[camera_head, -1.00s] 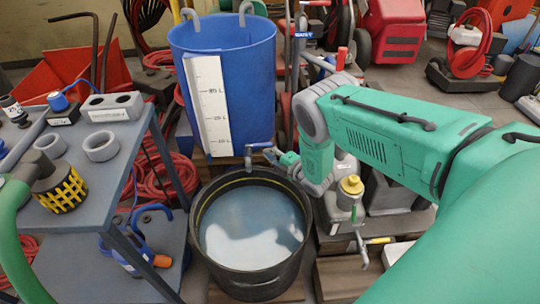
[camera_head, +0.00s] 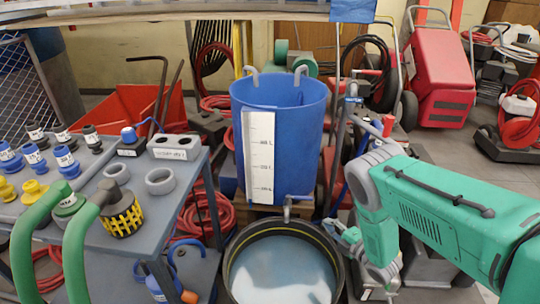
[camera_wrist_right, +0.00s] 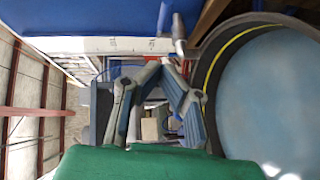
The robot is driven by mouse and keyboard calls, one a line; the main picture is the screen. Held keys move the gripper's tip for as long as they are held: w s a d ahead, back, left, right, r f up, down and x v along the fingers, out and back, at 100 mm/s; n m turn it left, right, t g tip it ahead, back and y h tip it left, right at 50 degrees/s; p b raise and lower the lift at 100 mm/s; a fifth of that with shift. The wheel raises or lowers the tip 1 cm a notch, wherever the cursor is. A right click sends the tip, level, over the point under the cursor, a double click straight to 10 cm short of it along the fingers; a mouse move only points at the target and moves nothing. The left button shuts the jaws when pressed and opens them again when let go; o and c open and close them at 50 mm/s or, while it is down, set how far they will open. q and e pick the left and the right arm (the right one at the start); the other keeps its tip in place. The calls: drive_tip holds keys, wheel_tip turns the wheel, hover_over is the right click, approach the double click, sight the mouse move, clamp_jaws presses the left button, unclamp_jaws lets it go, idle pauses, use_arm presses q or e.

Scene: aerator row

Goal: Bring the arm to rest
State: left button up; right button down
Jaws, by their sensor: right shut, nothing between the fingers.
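My right gripper (camera_head: 350,238) hangs at the right rim of a black tub (camera_head: 236,290), to the right of and apart from the tap (camera_head: 290,204) at the foot of a blue tank (camera_head: 310,120). Its fingers are shut and empty. In the right wrist view the gripper (camera_wrist_right: 150,72) points toward the tank's lower edge, with the tap (camera_wrist_right: 178,32) just beyond and the tub (camera_wrist_right: 215,40) on the right. The tub holds pale, cloudy blue water. A white scale strip (camera_head: 261,160) runs down the tank's front. My left gripper is not in view.
A grey table (camera_head: 150,220) at left holds several blue and yellow fittings, grey rings (camera_head: 160,181), a yellow-black strainer (camera_head: 123,215) and green hoses (camera_head: 80,250). Red hose coils lie under it. Red machines (camera_head: 440,70) and a hand truck stand behind my right arm.

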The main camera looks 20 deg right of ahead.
drive_tip(key=s+a+m+g+h+p, duration=0.1)
drive_tip(key=s+a+m+g, duration=0.55)
drive_tip(key=s, duration=0.35)
drive_tip(key=s+a+m+g+h, duration=0.2)
drive_tip(key=s+a+m+g, duration=0.35)
drive_tip(key=s+m, duration=0.35)
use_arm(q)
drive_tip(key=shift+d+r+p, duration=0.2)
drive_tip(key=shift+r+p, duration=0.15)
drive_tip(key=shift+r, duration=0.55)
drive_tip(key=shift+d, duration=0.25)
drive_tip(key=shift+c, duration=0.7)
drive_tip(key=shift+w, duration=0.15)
use_arm(e)
drive_tip(key=s+a+r+m+g, duration=0.2)
drive_tip(key=s+r, duration=0.3)
drive_tip(key=s, duration=0.7)
drive_tip(key=shift+s+a+g, duration=0.2)
drive_tip(key=shift+a+g, duration=0.25)
drive_tip(key=shift+g, duration=0.35)
